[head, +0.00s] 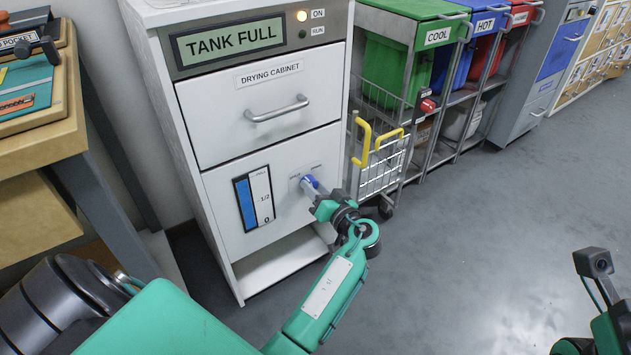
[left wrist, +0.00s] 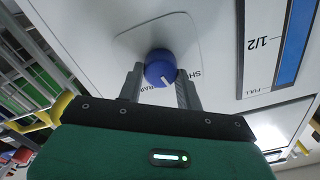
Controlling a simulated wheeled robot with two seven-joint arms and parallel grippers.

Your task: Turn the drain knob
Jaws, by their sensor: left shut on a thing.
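The blue drain knob (head: 309,182) sits on the lower front panel of the white drying cabinet (head: 255,128). A level gauge (head: 254,199) marked 1/2 and 0 is left of the knob. The display reads TANK FULL (head: 228,40). My right gripper is not clearly shown; part of my right arm is at lower right.
A drawer with a metal handle (head: 277,108) is above the knob. A wire basket with yellow handles (head: 378,142) stands close on the right, beside green, blue and red bins. A workbench (head: 40,130) is at left. Grey floor (head: 470,230) is clear at right.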

